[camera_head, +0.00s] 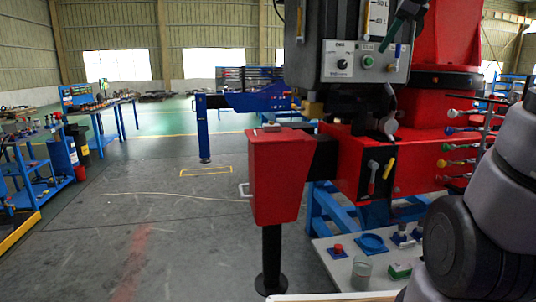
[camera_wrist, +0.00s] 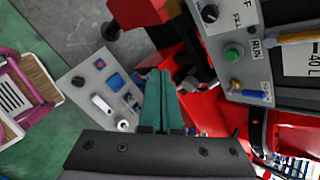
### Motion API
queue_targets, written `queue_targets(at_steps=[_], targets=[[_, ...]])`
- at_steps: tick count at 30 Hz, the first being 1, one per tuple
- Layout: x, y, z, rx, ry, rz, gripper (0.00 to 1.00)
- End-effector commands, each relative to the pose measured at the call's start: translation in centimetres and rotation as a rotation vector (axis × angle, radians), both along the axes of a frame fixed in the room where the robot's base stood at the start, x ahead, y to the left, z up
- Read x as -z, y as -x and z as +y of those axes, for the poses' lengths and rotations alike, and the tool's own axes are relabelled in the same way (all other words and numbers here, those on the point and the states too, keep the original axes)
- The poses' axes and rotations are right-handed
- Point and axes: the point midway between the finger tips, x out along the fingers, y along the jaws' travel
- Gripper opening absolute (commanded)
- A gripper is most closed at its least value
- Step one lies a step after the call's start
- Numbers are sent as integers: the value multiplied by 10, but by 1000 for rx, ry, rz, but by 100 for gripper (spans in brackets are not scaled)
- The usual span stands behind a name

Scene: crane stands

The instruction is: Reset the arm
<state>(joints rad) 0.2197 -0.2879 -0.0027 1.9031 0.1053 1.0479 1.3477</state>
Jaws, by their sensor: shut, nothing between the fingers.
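My gripper (camera_wrist: 160,75) shows in the wrist view with its two teal fingers closed together and nothing between them. It hangs in front of the red crane body, with a light equipment board (camera_wrist: 82,72) behind and to the left of the fingers. A grey control panel (camera_wrist: 262,72) is at the upper right of the wrist view, clear of the fingers.
The red crane stand (camera_head: 279,165) and its control panel (camera_head: 335,90) stand close in front. A light table (camera_head: 345,268) with small parts is below, next to my arm. Blue workbenches (camera_head: 98,108) line the left. The grey floor (camera_head: 160,215) at centre left is open.

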Motion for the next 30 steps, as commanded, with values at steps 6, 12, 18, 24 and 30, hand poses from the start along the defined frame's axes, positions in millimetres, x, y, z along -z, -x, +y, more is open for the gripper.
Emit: queue_targets(at_steps=[6,12,18,24,30], targets=[[58,94,44,-573,460,-80,0],[114,160,64,-1029,806,-154,0],[142,188,69,-1252,972,-194,0],[146,191,69,-1283,993,-199,0],[146,191,69,-1280,991,-198,0]])
